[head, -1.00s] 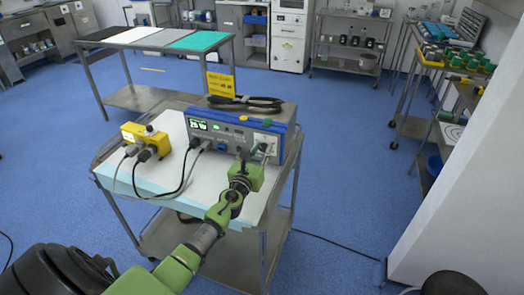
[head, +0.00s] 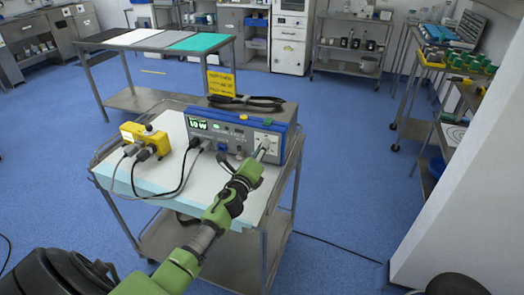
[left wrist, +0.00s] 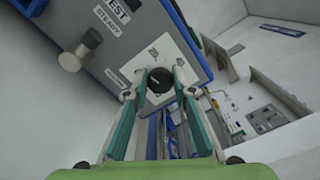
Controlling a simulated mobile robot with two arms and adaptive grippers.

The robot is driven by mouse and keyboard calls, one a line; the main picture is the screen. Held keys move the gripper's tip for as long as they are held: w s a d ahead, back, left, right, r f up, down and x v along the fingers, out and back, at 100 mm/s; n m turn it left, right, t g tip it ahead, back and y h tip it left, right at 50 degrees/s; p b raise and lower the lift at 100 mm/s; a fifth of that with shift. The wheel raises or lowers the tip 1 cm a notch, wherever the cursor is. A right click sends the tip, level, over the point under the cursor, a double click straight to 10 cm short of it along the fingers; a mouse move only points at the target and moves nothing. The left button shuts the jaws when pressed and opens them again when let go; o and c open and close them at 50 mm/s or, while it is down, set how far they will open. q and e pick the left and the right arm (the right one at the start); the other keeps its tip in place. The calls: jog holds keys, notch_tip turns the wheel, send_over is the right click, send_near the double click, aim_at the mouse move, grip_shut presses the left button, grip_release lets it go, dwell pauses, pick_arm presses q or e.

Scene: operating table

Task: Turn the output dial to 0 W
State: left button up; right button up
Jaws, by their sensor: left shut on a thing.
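The output dial (left wrist: 160,80) is a round black knob on a white square plate (left wrist: 157,62) in the left wrist view. The plate also shows in the head view, at the right end of the blue and grey unit's front (head: 235,134). My left gripper (left wrist: 160,88) is shut on the dial, one finger on each side; it also shows in the head view (head: 262,153), where it mostly hides the dial. The unit's green-lit display (head: 198,125) appears to read 10 W. My right gripper is not in view.
The unit stands on a metal cart (head: 150,182) with a pale top. A yellow box (head: 146,138) with plugs and cables sits at its left. A black coiled cable (head: 245,102) lies on the unit. A white wall (head: 455,215) stands at right; blue floor is open around the cart.

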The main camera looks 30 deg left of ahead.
pick_arm(q)
jog(key=n, duration=0.6)
jog(key=shift+f, duration=0.1)
jog(key=shift+n, duration=0.4)
jog(key=o, duration=1.1)
jog(key=shift+s, duration=0.1)
jog(key=v, duration=1.2)
